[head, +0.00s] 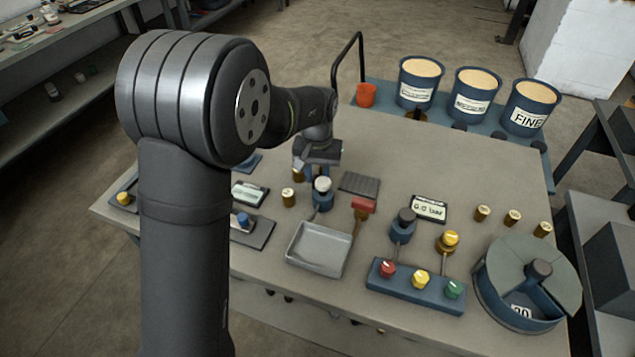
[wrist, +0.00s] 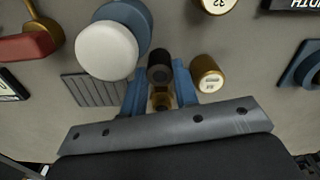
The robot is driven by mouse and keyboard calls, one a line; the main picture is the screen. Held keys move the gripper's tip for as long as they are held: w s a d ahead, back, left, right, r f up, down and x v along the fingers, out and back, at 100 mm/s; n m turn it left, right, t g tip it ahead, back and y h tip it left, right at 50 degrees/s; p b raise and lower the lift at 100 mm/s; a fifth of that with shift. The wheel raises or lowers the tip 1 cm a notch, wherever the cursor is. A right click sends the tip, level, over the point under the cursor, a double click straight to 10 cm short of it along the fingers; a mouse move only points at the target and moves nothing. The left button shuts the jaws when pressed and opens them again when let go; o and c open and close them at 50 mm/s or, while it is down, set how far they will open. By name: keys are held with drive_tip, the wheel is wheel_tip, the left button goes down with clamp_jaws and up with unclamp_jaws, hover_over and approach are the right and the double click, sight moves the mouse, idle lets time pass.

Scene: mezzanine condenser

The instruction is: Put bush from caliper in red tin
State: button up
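My gripper (head: 318,168) points down over the far left part of the bench, behind a white-topped knob (head: 323,185). In the wrist view its two blue fingers (wrist: 159,88) stand apart, with a dark round piece (wrist: 160,73) and a small brass part (wrist: 160,98) between them. I cannot tell whether the fingers touch these, or whether the brass part is the bush. No caliper can be made out for sure. A small orange-red cup, apparently the red tin (head: 366,95), stands at the back, beside a bent black pipe. Its inside is not clear.
A labelled brass cylinder (wrist: 208,76) stands close beside the fingers. A grey ribbed pad (head: 360,183), a red-handled valve (head: 363,205) and a grey tray (head: 319,248) lie nearby. Blue buckets (head: 419,84) stand right of the cup. Bench surface behind the gauge (head: 429,208) is clear.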

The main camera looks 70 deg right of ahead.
clamp_jaws()
wheel_tip(320, 180, up, 10)
drive_tip(key=w+a+r, duration=0.2)
drive_tip(key=w+a, duration=1.5)
drive_tip(key=w, duration=0.3)
drive_tip(key=w+a+f, duration=0.1)
drive_tip(key=w+f, duration=0.1)
drive_tip(key=w, duration=0.1)
drive_tip(key=w+f, duration=0.2)
drive_tip(key=w, duration=0.2)
drive_tip(key=w+a+f, duration=0.1)
drive_tip(key=w+f, duration=0.2)
drive_tip(key=w, duration=0.1)
drive_tip(key=shift+a, duration=0.3)
drive_tip(key=shift+w+f, duration=0.15)
drive_tip(key=shift+f, duration=2)
